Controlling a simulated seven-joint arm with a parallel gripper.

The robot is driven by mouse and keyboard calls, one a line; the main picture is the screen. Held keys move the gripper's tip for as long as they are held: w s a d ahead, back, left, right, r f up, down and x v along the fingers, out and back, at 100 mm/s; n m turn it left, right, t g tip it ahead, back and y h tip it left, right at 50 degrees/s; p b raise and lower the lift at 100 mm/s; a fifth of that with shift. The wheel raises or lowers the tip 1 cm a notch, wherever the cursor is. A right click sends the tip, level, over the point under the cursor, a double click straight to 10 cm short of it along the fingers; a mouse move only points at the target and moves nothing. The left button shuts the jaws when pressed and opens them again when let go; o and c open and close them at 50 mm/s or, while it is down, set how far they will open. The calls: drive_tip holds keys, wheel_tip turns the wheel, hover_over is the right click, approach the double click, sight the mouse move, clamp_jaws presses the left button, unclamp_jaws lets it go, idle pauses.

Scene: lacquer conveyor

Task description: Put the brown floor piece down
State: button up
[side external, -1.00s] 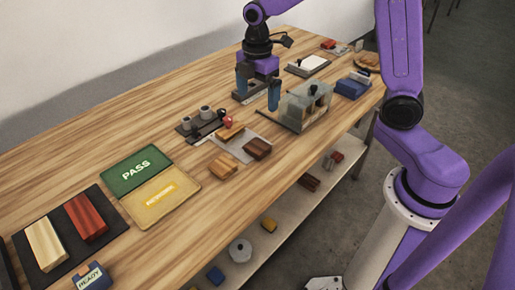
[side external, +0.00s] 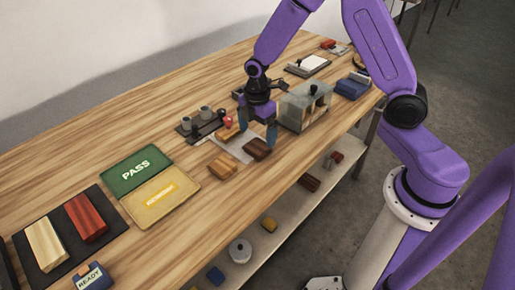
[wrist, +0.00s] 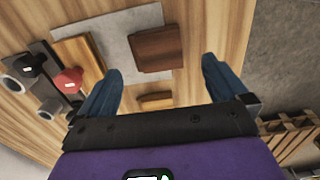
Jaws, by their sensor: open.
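The brown floor piece is a dark brown block (side external: 257,149) lying on a light grey mat (side external: 236,146). It also shows in the wrist view (wrist: 157,48), flat on the mat's edge and ahead of the fingers. My gripper (side external: 256,122) is above the mat, close to the brown block in the side view. In the wrist view its two blue fingers (wrist: 162,68) are spread apart with nothing held between them. An orange-brown block (side external: 231,131) lies on the mat's far side. A lighter brown block (side external: 222,166) lies on the table beside the mat.
A clear box (side external: 305,107) stands right of my gripper. A dark fixture (side external: 202,124) with grey cylinders and a red knob (side external: 227,121) stand on the left. The green PASS pad (side external: 137,170) and yellow pad (side external: 161,197) lie farther left. The table's front edge is near.

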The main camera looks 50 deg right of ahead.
sight(256, 145)
drive_tip(key=shift+w+d+f, duration=0.1)
drive_tip(key=shift+w+f, duration=0.05)
drive_tip(key=shift+f, duration=1.1)
drive_tip(key=shift+w+f, duration=0.1)
drive_tip(key=shift+f, duration=1.1)
drive_tip(key=c, duration=1.1)
drive_tip(key=shift+r, duration=0.1)
drive_tip(key=shift+c, duration=0.2)
